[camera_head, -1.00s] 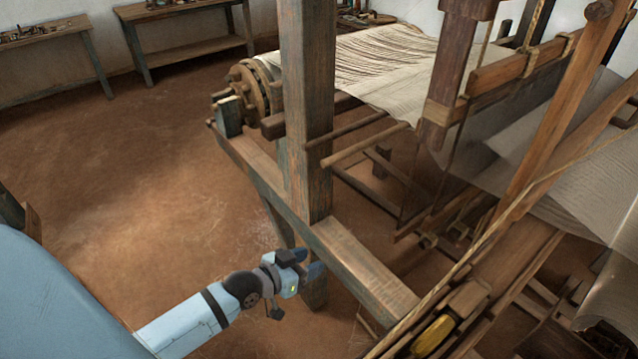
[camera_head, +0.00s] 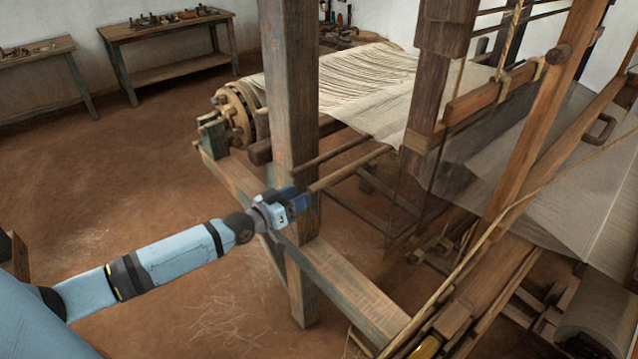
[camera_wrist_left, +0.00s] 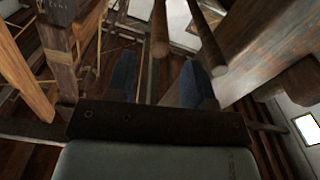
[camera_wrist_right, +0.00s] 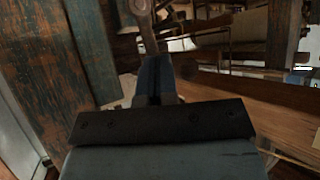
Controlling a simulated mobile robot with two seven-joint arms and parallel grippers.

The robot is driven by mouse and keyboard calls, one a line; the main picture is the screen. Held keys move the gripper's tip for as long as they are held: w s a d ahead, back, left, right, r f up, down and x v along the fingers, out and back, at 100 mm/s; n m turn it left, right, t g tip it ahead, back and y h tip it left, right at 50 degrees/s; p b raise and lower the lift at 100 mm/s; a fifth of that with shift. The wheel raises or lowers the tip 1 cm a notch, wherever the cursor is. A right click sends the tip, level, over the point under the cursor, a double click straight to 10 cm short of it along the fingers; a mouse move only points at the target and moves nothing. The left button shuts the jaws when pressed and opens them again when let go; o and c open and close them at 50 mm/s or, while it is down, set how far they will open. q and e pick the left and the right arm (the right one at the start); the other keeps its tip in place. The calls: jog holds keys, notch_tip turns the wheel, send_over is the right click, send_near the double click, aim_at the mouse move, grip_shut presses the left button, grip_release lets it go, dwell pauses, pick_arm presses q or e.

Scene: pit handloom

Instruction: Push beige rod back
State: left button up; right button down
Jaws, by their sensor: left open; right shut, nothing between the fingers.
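The beige rod (camera_head: 350,167) juts out of the loom toward the near left, below a darker rod (camera_head: 332,154). My left gripper (camera_head: 304,198) is at the near end of the beige rod, in front of the upright post. In the left wrist view the open fingers (camera_wrist_left: 157,80) show with the beige rod's round end (camera_wrist_left: 160,47) lined up between them, slightly beyond the tips; contact cannot be told. The darker rod (camera_wrist_left: 207,40) is beside the right finger. My right gripper (camera_wrist_right: 155,75) shows only in its own wrist view, shut and empty.
The thick upright post (camera_head: 290,90) and the horizontal side beam (camera_head: 345,285) are close to my left gripper. Open floor (camera_head: 130,170) lies to the left. Workbenches (camera_head: 165,30) stand at the back.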

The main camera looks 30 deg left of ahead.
aim_at(319, 182)
pick_arm(q)
jog(key=x, duration=0.6)
jog(key=shift+p, duration=0.3)
jog(key=shift+w+d, duration=0.25)
jog(key=shift+w, duration=0.45)
grip_shut()
jog(key=shift+w+a+b, duration=0.3)
jog(key=shift+a+b, duration=0.55)
jog(key=shift+a, duration=0.05)
jog(key=shift+w+a+b, duration=0.3)
jog(key=shift+a+b, duration=0.55)
jog(key=shift+a, duration=0.05)
